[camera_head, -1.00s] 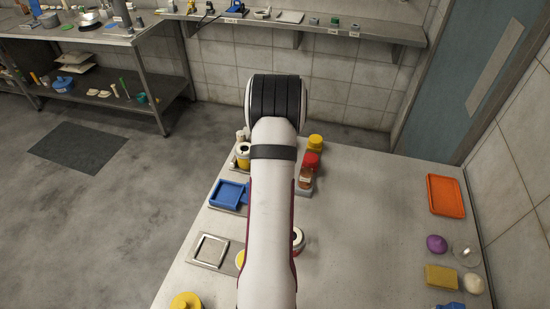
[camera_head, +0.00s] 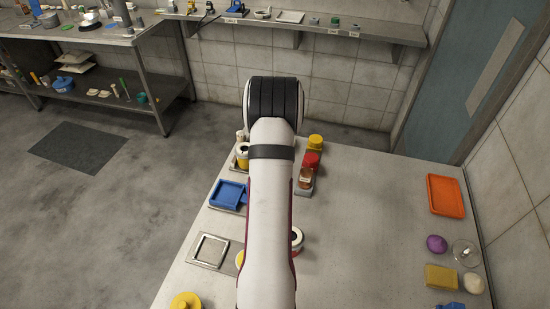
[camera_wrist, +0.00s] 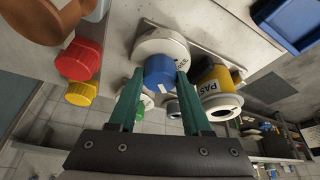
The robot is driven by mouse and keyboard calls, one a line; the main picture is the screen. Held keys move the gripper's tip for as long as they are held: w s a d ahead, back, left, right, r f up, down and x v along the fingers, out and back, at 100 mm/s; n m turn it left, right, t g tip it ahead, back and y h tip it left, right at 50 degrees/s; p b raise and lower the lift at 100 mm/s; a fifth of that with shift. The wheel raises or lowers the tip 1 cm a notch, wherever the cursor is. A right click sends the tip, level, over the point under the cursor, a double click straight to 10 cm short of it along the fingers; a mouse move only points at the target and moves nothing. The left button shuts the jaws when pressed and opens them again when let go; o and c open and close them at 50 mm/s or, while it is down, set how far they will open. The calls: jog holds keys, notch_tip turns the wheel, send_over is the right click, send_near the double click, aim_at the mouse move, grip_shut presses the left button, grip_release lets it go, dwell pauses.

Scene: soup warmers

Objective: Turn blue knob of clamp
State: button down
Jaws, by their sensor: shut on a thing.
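The blue knob (camera_wrist: 160,71) is in the middle of the wrist view, in front of a white round body (camera_wrist: 162,43) with dark lettering, only partly legible. My gripper (camera_wrist: 160,76) has its two green fingers on either side of the knob, shut on it at the tips. The knob's far side is hidden. In the head view my arm hides the gripper and the knob. I cannot make out the rest of the clamp.
A yellow and white container (camera_wrist: 216,86) stands close to the right of my fingers in the wrist view. Red (camera_wrist: 80,60) and yellow (camera_wrist: 82,93) lids are at left. In the head view, a blue tray (camera_head: 228,194) and a metal frame (camera_head: 211,250) lie left of my arm; the table's right middle is clear.

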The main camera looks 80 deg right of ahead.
jog(key=shift+m, duration=0.4)
jog(key=shift+c, duration=1.7)
grip_release()
jog(key=v, duration=1.5)
jog(key=shift+w+a+r, duration=0.2)
jog(key=shift+a+r, duration=0.05)
jog(key=shift+r, duration=0.1)
